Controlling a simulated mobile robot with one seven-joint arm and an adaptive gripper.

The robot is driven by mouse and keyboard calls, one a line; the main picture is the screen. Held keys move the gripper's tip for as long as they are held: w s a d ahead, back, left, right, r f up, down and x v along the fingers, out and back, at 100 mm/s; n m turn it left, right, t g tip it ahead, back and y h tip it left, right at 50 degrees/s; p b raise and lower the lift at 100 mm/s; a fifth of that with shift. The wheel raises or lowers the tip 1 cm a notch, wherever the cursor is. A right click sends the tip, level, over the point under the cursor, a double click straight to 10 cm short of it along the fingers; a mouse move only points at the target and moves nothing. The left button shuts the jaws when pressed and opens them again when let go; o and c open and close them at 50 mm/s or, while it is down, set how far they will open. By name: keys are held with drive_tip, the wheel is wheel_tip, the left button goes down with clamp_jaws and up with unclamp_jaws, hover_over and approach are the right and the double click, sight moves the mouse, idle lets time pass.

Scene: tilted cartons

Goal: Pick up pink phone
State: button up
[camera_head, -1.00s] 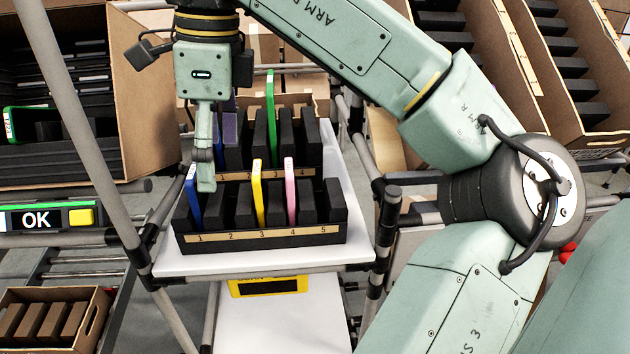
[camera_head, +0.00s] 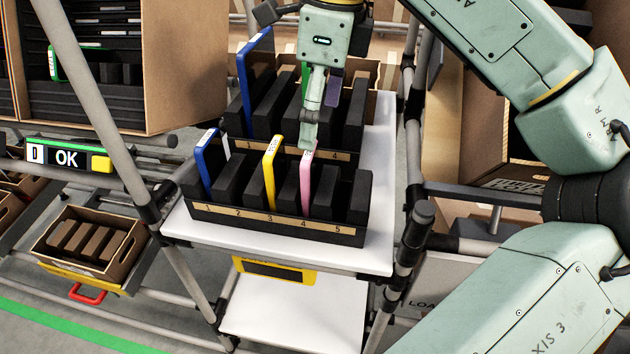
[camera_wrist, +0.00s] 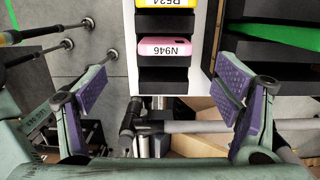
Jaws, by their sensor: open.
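The pink phone (camera_head: 307,181) stands upright in the front black slotted rack (camera_head: 275,221), between the labels 3 and 4. In the wrist view the pink phone (camera_wrist: 163,47) shows its top edge with a white label reading N946. My gripper (camera_head: 310,140) is above and just behind the pink phone in the head view, pointing down. In the wrist view my gripper (camera_wrist: 165,100) has its purple-padded fingers wide apart, with nothing between them, and the phone lies beyond them toward the top of the picture.
A yellow phone (camera_head: 269,172) and a blue phone (camera_head: 206,162) stand in the same rack to the left. A second rack behind holds another blue phone (camera_head: 249,85). The white shelf (camera_head: 376,230) has bare room at right, beside grey pipe posts.

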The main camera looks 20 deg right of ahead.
sight(309, 153)
drive_tip(key=shift+w+a+f+p, duration=0.1)
drive_tip(key=shift+w+f+p, duration=0.2)
drive_tip(key=shift+f, duration=0.95)
drive_tip(key=shift+w+a+f+p, duration=0.15)
drive_tip(key=shift+f+p, duration=0.25)
drive_tip(key=shift+f, duration=0.9)
drive_tip(key=shift+w+a+f+p, duration=0.1)
drive_tip(key=shift+w+f+p, duration=0.2)
drive_tip(key=shift+f, duration=0.95)
drive_tip(key=shift+s, duration=0.1)
drive_tip(key=c, duration=1.4)
